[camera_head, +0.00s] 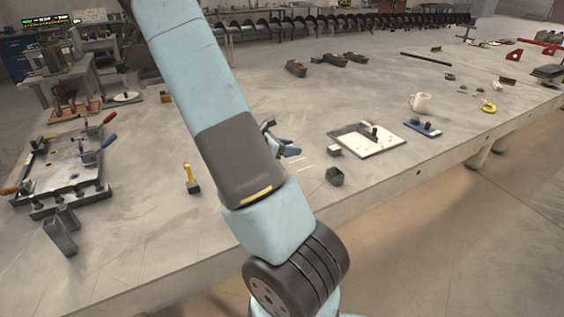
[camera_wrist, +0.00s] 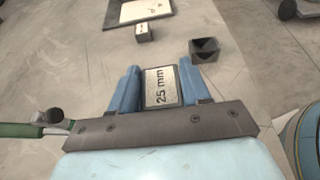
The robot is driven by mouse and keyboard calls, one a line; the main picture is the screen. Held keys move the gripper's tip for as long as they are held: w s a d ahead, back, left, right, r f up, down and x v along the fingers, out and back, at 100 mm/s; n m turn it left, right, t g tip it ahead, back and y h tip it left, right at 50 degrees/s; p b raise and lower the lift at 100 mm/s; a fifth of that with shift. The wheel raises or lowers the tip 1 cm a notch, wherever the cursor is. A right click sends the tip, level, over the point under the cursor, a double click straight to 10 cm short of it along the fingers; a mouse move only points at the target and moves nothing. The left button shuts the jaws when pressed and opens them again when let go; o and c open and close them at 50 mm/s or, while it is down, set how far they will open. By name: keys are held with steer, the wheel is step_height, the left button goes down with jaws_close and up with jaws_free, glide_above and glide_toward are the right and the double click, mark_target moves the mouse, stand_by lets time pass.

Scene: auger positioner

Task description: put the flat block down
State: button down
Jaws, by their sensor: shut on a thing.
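The flat block (camera_wrist: 162,88) has a pale face marked "25 mm" and dark edges. In the wrist view it sits between the two blue fingers of my gripper (camera_wrist: 159,78), which is shut on it. In the head view the blue fingers of my gripper (camera_head: 288,150) show just past my arm, over the grey table (camera_head: 140,235). My arm hides most of the gripper there, and I cannot make out the block. I cannot tell whether the block touches the table.
A dark hollow block (camera_head: 335,176) and a small pale-topped block (camera_head: 334,150) stand right of my gripper. Beyond them lie a white-topped plate (camera_head: 385,143), a blue-based piece (camera_head: 423,128) and a white mug (camera_head: 420,103). A clamp fixture (camera_head: 75,165) stands left.

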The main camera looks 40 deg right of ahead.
steer(key=w+f, duration=0.2)
steer(key=f, duration=0.1)
steer(key=w+f, duration=0.3)
steer(key=shift+a, duration=0.1)
steer(key=shift+w+f, duration=0.15)
steer(key=shift+f, duration=1.45)
steer(key=c, duration=0.5)
jaws_free()
steer(key=shift+a, duration=0.1)
